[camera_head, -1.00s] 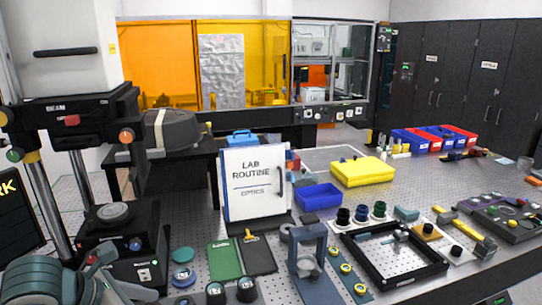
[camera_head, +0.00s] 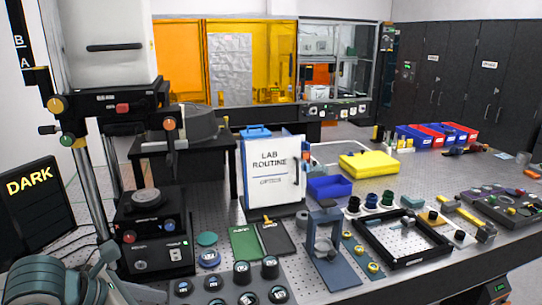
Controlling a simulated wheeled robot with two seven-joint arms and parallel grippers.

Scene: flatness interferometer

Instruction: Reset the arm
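Teal-grey rounded links (camera_head: 50,280), which look like my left arm, fill the bottom left corner. Their thinner grey end stands beside the black instrument base. No fingertips of my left gripper show. My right arm and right gripper are out of the picture. No held object is visible.
An interferometer column with a black base (camera_head: 152,235) stands at the left, near a black "DARK" display (camera_head: 35,205). The perforated bench (camera_head: 310,285) carries a "LAB ROUTINE" board (camera_head: 272,178), a blue-grey stand (camera_head: 325,250), a black frame (camera_head: 405,262) and several small round parts.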

